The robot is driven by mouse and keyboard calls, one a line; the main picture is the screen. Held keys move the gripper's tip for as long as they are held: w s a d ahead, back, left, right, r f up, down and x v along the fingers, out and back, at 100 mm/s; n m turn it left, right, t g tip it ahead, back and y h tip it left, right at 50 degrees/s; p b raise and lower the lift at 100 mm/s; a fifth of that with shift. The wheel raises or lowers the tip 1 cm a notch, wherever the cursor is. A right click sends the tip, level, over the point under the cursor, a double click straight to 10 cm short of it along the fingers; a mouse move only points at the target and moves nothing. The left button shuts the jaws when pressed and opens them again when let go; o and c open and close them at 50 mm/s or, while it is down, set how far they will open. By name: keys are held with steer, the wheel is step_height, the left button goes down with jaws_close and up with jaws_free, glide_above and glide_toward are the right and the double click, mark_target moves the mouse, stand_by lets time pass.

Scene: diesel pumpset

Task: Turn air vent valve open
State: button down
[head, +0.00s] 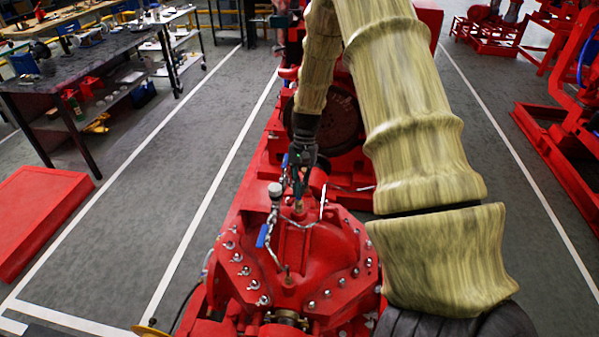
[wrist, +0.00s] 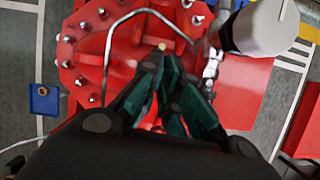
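The red pump casing (head: 325,255) carries a small brass fitting (head: 299,207) on top, which also shows in the wrist view (wrist: 162,46). I cannot tell for sure which part is the air vent valve. A blue lever (head: 262,236) hangs on the casing's left side, and another blue piece (head: 284,160) is left of my gripper. My gripper (head: 299,194) points down just above the brass fitting. In the wrist view its dark green fingertips (wrist: 162,67) lie close together beside the fitting. Whether they touch it, or grip it, is unclear.
A pale round gauge (head: 275,190) stands close left of my gripper, and it looms large in the wrist view (wrist: 258,25). Thin pipes (head: 274,252) cross the casing. Bolts ring it.

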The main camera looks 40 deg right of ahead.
stand_by(0.5)
steer(key=c, duration=1.7)
jaws_free()
steer(key=shift+s, duration=0.1)
steer(key=shift+o, duration=0.2)
steer(key=shift+w+d+r, duration=0.15)
steer(key=shift+w+r, duration=0.1)
steer(key=shift+r, duration=0.15)
steer(key=v, duration=1.1)
steer(key=shift+s, duration=0.15)
